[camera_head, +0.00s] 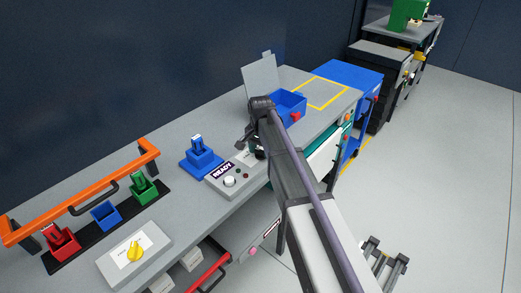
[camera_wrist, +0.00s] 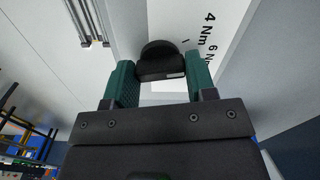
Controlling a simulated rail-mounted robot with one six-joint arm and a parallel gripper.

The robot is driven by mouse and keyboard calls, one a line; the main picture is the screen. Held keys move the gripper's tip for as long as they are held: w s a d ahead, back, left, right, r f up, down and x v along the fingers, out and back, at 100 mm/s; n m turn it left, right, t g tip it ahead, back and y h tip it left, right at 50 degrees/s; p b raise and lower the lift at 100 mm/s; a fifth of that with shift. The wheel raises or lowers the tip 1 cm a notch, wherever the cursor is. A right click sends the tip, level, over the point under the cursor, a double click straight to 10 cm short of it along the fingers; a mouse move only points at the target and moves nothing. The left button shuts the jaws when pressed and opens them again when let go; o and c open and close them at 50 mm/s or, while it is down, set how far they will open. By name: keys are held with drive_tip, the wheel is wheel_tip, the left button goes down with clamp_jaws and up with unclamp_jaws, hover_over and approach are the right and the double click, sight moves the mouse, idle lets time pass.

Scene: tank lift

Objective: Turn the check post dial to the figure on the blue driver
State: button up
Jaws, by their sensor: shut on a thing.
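The check post (camera_head: 232,178) is a grey box with a READY sign, on the bench in the head view. Its black dial (camera_wrist: 161,58) shows in the wrist view beside a white scale plate (camera_wrist: 200,22) reading "4 Nm" and "6 N…", the latter partly cut off. My gripper (camera_wrist: 160,75) has its green fingers on either side of the dial, shut on it. In the head view my arm mostly hides the dial. The blue driver (camera_head: 200,150) stands upright in a blue stand left of the check post; its figure is too small to read.
A rack with an orange handle (camera_head: 80,203) holds a red driver (camera_head: 60,240), an empty blue holder (camera_head: 105,215) and a green driver (camera_head: 144,187). A box with a yellow knob (camera_head: 136,252) sits in front. A blue bin (camera_head: 291,103) stands behind my arm.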

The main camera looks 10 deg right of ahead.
sight(261, 151)
drive_tip(key=n, duration=0.5)
drive_tip(key=shift+n, duration=0.3)
idle(0.4)
drive_tip(key=o, duration=0.9)
drive_tip(key=shift+o, duration=0.2)
wheel_tip(261, 151, up, 11)
drive_tip(key=p, duration=1)
drive_tip(key=shift+p, duration=0.4)
drive_tip(key=shift+f, duration=0.1)
